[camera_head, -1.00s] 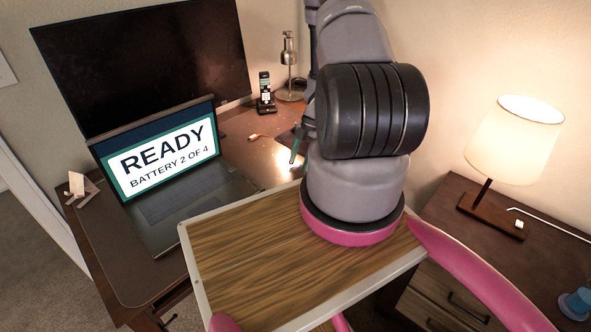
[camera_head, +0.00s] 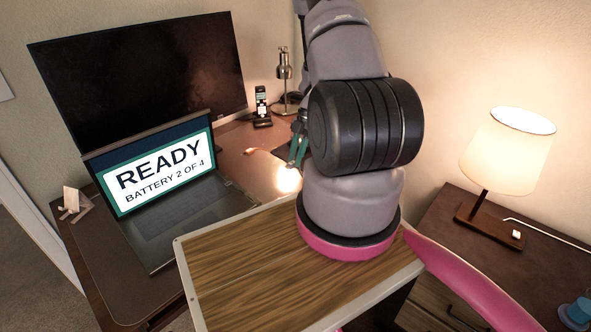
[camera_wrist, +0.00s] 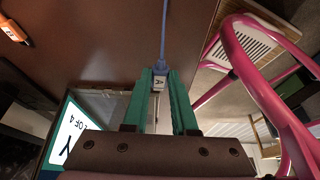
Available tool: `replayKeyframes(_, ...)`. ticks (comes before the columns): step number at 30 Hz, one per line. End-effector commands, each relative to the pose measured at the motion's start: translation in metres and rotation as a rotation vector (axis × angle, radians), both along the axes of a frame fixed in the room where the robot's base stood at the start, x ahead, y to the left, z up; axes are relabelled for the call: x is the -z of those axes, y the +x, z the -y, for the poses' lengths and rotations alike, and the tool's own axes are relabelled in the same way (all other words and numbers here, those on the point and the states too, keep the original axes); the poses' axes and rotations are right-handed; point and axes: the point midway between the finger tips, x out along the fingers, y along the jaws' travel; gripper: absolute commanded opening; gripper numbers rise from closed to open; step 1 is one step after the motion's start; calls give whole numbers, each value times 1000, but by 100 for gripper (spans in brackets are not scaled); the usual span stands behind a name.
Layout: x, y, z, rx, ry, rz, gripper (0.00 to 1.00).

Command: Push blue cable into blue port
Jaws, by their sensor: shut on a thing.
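The blue cable (camera_wrist: 163,32) runs up from a plug with a white label marked "A" (camera_wrist: 159,82) in the wrist view. My gripper (camera_wrist: 160,78) has green fingers, shut on this plug from both sides. In the head view my gripper (camera_head: 297,152) is above the desk, right of the laptop, mostly behind my own arm; the plug cannot be made out there. The laptop (camera_head: 165,215) stands open with a "READY, BATTERY 2 OF 4" screen. Its screen corner also shows in the wrist view (camera_wrist: 66,135). I cannot make out the blue port in either view.
A small orange-ended plug (camera_head: 253,151) lies on the desk (camera_head: 232,147); an orange piece (camera_wrist: 13,30) shows in the wrist view. A monitor (camera_head: 140,75), phone (camera_head: 262,105) and metal lamp (camera_head: 284,75) stand behind. A lit lamp (camera_head: 507,150) stands on the right cabinet.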

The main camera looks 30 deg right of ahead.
Motion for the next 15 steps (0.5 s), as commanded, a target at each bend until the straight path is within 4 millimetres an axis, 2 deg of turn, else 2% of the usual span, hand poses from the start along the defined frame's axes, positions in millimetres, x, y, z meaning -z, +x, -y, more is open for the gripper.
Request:
replayKeyframes(2,-13,1,0,-2,-1,3,0)
replayKeyframes(5,-15,7,-6,-7,-1,0,0)
replayKeyframes(15,35,58,-58,-32,1,-1,0)
